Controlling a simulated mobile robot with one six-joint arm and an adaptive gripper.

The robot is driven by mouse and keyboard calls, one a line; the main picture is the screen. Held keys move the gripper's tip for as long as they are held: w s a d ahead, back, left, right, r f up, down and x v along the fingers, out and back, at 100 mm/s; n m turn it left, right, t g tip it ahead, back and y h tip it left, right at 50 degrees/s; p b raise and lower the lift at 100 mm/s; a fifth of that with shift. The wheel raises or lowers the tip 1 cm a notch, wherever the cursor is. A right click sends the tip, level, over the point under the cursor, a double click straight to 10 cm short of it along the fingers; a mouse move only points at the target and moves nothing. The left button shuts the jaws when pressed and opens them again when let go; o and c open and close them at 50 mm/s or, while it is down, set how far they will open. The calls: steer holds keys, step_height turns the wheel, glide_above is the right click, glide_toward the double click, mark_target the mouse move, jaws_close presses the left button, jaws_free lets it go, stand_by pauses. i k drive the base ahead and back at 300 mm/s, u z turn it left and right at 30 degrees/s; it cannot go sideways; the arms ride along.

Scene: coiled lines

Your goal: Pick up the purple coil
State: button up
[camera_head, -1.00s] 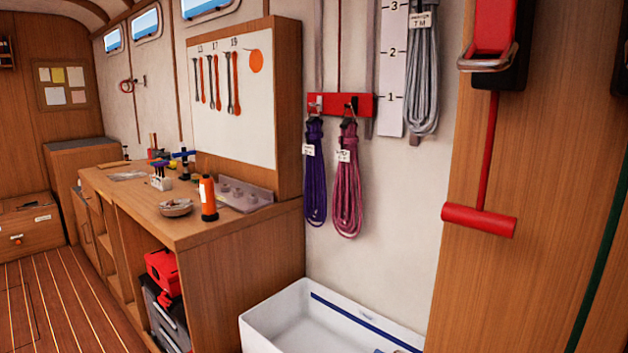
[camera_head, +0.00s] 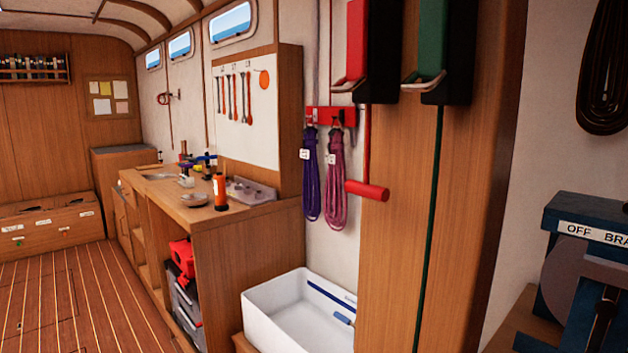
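The purple coil (camera_head: 312,180) hangs on the wall from a hook on the red rack (camera_head: 322,115). It is the left one of two coils there and carries a small white tag. A pink coil (camera_head: 337,190) hangs close beside it on the right, also tagged. The tag writing is too small to read. My gripper is not in view.
A white bin (camera_head: 268,322) stands below the coils. The wooden workbench (camera_head: 240,222) with an orange bottle (camera_head: 220,192) is to their left. A red T-handle (camera_head: 367,191) sticks out just right of the coils. Blue machinery (camera_head: 590,265) stands at the right. The floor (camera_head: 80,300) at left is clear.

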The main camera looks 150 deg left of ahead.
mark_target(311, 183)
steer(key=z, duration=0.05)
steer(key=i, duration=0.15)
steer(key=z, duration=0.05)
steer(key=k, duration=0.15)
steer(key=u, duration=3.05)
steer(key=k, duration=0.2)
steer(key=u, duration=1.85)
